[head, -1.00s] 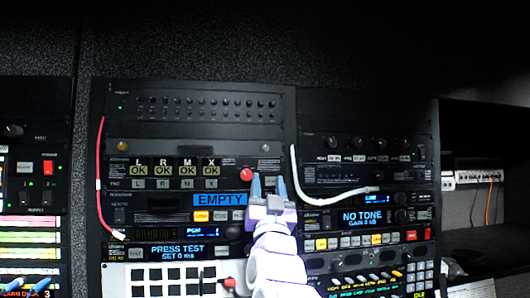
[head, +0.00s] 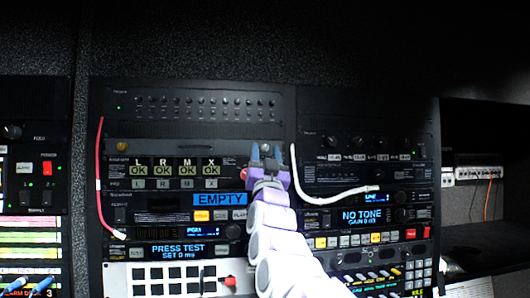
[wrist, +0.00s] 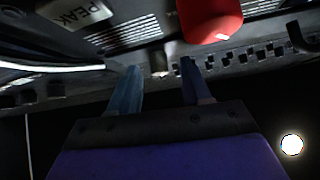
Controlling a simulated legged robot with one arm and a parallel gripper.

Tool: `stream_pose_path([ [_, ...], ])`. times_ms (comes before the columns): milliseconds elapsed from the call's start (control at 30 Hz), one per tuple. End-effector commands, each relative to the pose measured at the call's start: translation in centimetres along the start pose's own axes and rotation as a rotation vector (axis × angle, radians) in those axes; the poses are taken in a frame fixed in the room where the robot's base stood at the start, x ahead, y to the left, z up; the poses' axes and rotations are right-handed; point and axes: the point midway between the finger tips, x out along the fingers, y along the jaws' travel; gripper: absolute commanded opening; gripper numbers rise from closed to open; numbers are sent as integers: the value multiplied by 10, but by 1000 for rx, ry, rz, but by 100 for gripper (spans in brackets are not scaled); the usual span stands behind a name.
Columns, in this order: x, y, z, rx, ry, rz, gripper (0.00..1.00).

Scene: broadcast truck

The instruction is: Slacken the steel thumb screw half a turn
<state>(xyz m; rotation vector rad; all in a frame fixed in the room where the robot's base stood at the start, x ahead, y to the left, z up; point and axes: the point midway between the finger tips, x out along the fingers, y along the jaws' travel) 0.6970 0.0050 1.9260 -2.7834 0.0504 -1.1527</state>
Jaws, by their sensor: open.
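The steel thumb screw (head: 265,147) is a small pale stub on the black panel right of the OK display row. In the head view it sits between my fingertips and is partly hidden. My gripper (head: 266,154) is raised in front of it, open, with its blue fingers apart. In the wrist view a small pale stub (wrist: 159,62), which looks like the same screw, shows between the fingertips of my gripper (wrist: 160,68). A gap shows on each side, and I cannot tell whether the fingers reach over its head.
A red knob (wrist: 210,18) is close by my fingers; my gripper mostly covers it in the head view. A white cable (head: 325,196) hangs just right of my gripper. A brass screw (head: 122,146) is at the panel's left, and a red cable (head: 100,180) runs down there.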

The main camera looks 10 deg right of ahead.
Motion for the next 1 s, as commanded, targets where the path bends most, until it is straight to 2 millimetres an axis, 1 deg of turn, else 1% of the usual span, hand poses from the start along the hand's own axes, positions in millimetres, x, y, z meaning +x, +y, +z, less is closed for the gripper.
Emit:
stream_pose_path([
  [200,6,-1,1,0,-3,-1,48],
  [467,7,-1,1,0,-3,-1,48],
  [567,7,-1,1,0,-3,-1,40],
  [900,7,-1,1,0,-3,-1,8],
  [1000,7,-1,1,0,-3,-1,0],
])
